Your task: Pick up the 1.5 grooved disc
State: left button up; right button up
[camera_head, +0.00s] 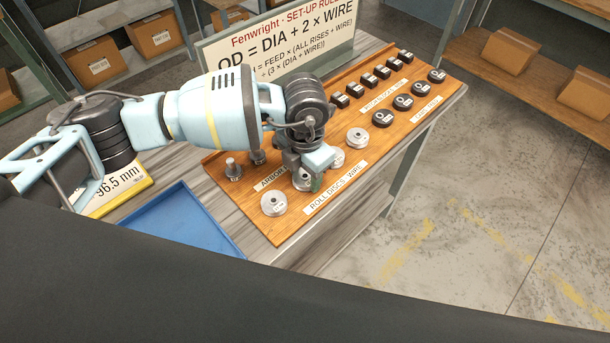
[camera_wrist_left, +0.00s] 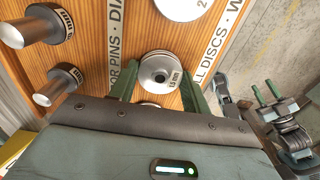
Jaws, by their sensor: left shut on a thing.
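The 1.5 grooved disc (camera_wrist_left: 160,72) is a silver, stepped round disc with "1.5 mm" on its face. It sits between the green fingers of my left gripper (camera_wrist_left: 158,88), which is shut on it. In the head view my left gripper (camera_head: 311,184) comes down over the disc row, and the disc (camera_head: 301,180) is partly hidden by it. I cannot tell whether the disc is clear of the board. My right gripper (camera_wrist_left: 265,93) shows at the right of the wrist view, its green fingers apart and empty.
The wooden board (camera_head: 290,232) also holds other silver discs (camera_head: 273,203), (camera_head: 357,138), arbor pins (camera_head: 233,170) and black parts (camera_head: 403,102). A rule sign (camera_head: 285,40) stands behind. An empty blue tray (camera_head: 188,222) lies at the left.

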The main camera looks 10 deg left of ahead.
aim_at(305, 175)
pick_arm(q)
jog(key=shift+r, duration=0.15)
jog(key=shift+r, duration=0.5)
notch_tip(305, 175, up, 2)
jog(key=shift+r, duration=0.15)
jog(key=s+d+r, duration=0.1)
jog(key=s+d, duration=0.9)
jog(key=s, duration=0.2)
jog(key=shift+s+d+r+b, duration=0.15)
jog(key=shift+d+r+b, duration=0.05)
jog(key=shift+b, duration=0.15)
